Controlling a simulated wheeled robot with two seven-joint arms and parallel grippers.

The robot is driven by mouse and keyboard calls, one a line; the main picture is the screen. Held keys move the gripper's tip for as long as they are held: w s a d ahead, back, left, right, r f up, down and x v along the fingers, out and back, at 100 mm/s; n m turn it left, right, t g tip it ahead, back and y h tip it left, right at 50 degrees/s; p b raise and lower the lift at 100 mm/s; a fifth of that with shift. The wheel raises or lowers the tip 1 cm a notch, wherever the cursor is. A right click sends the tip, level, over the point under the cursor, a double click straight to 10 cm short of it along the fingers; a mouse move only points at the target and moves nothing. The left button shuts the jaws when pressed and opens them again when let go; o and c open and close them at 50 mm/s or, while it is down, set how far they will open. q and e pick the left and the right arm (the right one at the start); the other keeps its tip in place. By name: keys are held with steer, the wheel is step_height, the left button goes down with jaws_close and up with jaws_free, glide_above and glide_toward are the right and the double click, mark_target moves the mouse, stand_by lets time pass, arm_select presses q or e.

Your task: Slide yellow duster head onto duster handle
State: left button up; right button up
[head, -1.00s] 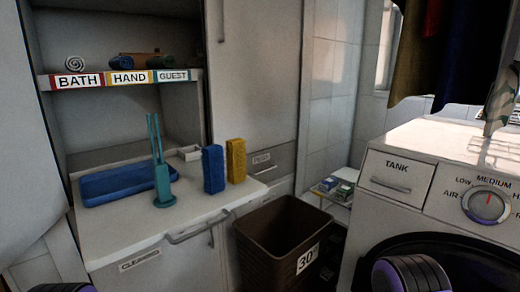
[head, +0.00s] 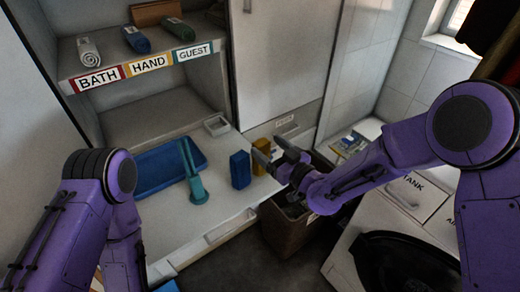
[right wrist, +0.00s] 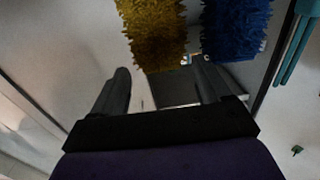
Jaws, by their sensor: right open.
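The yellow duster head (head: 260,162) stands upright on the white counter, partly hidden behind my right gripper. My right gripper (head: 268,155) is open and empty, with its fingers close to the yellow head. In the right wrist view the fuzzy yellow head (right wrist: 153,32) is just ahead of the open fingers (right wrist: 165,78); I cannot tell if they touch. The teal duster handle (head: 197,188) stands on the counter with two prongs pointing up, left of the heads. Its prongs also show at the right wrist view's upper right (right wrist: 296,45). My left gripper is out of view.
A blue duster head (head: 240,170) stands close beside the yellow one. A blue tray (head: 155,168) lies behind the handle. A shelf (head: 120,75) with rolled towels is above. A brown bin (head: 285,232) stands below my right gripper; the washer (head: 370,215) is at right.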

mark_target(258, 141)
steer(key=p+x, duration=0.1)
steer(key=x, duration=0.1)
steer(key=p+x, duration=0.1)
steer(key=x, duration=0.2)
steer(key=shift+a+f, duration=0.1)
steer(key=shift+f, duration=0.1)
steer(key=shift+w+a+f, duration=0.15)
steer(key=shift+a, duration=0.05)
steer(key=shift+d, duration=0.1)
steer(key=c, duration=1.3)
